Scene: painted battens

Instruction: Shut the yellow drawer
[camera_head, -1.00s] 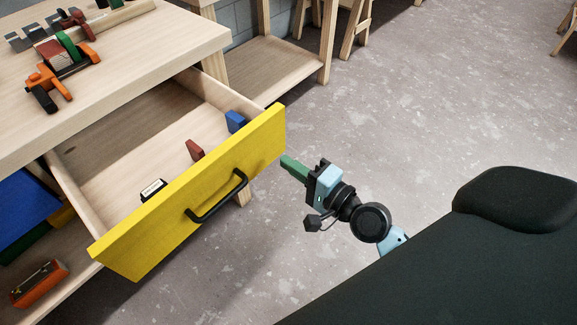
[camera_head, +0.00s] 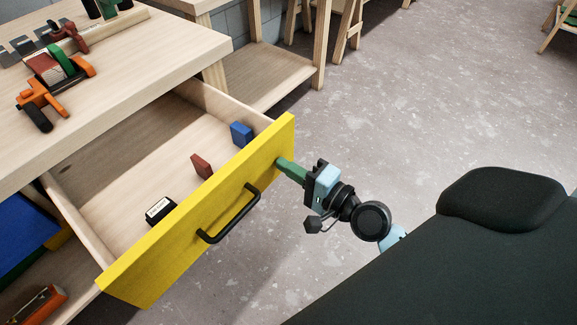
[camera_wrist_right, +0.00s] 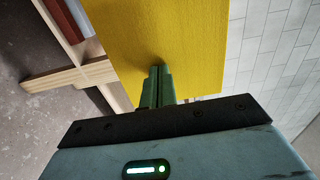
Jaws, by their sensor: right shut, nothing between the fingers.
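The yellow drawer (camera_head: 170,258) stands pulled out from the wooden workbench, with a black bar handle (camera_head: 230,214) on its front. Inside lie a blue block (camera_head: 241,134), a red block (camera_head: 202,166) and a black box with a white label (camera_head: 160,210). My right gripper (camera_head: 281,163) is shut and empty, its green fingertips at the right part of the yellow front, beyond the handle. In the right wrist view the shut fingers (camera_wrist_right: 158,85) point at the yellow front (camera_wrist_right: 190,40) and appear to touch it. My left gripper is not in view.
The bench top (camera_head: 120,75) holds clamps, including an orange one (camera_head: 42,100). A lower shelf under the drawer holds a blue bin (camera_head: 22,235) and an orange tool (camera_head: 35,305). A wooden trestle stands behind. The concrete floor (camera_head: 430,90) at the right is clear.

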